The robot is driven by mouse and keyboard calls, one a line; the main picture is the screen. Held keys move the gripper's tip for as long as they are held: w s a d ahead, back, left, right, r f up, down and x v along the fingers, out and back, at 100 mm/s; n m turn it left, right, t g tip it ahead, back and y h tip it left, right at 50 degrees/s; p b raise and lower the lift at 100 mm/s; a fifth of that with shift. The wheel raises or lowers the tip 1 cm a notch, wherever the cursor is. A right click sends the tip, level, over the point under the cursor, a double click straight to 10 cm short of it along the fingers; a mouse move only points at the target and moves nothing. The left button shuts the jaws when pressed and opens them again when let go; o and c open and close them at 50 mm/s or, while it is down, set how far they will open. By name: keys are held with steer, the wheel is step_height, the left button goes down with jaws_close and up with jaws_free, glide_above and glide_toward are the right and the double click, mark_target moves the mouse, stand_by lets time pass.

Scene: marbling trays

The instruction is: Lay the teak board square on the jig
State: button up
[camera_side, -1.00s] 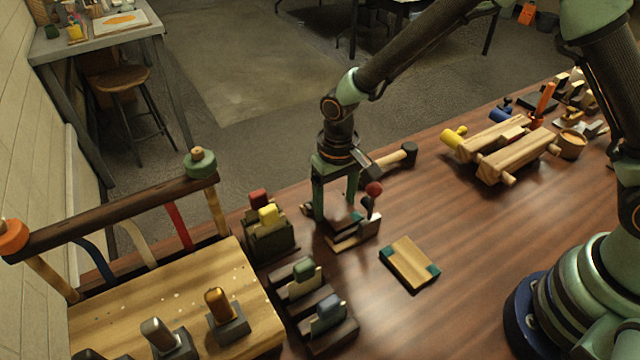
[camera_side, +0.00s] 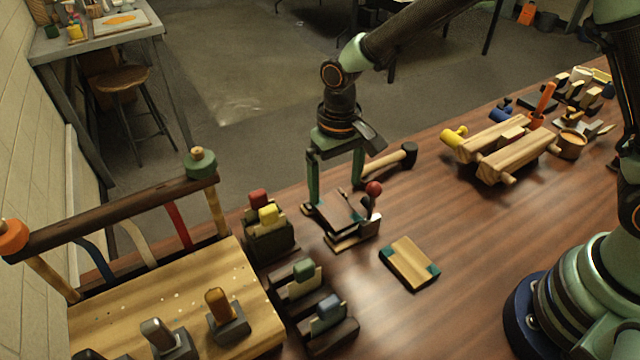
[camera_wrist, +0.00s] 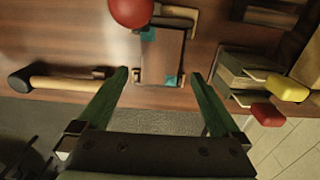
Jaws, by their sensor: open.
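The teak board, dark brown with teal corners, lies on the jig (camera_side: 347,243), a low fixture with pale wood strips and a red-ball lever (camera_side: 373,189). In the side view the board (camera_side: 336,215) shows below my gripper (camera_side: 336,197). In the wrist view the board (camera_wrist: 162,55) runs nearly in line with the jig's pale strip (camera_wrist: 178,14); I cannot tell whether it is exactly square. My gripper (camera_wrist: 158,76) is open, its green fingers spread either side of the board's near end and apart from it. The red ball hides part of the jig there.
A pale board with teal corners (camera_side: 410,262) lies on the table to the right. A mallet (camera_side: 392,160) lies behind the jig. Holders with coloured blocks (camera_side: 268,232) stand to the left. A wooden clamp frame (camera_side: 505,147) stands back right. The table centre-right is clear.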

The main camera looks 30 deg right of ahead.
mark_target(335, 208)
steer(key=s+d+r+t, duration=0.15)
steer(key=d+r, duration=0.25)
steer(key=r, duration=0.4)
steer(key=s+d+r+t, duration=0.1)
steer(key=s+d+r, duration=0.1)
steer(key=d+r, duration=0.4)
steer(key=s+d+r+t, duration=0.3)
steer(key=s+d+r, duration=0.1)
steer(key=s+d, duration=0.3)
steer(key=shift+s+r, duration=0.2)
steer(key=shift+s, duration=0.05)
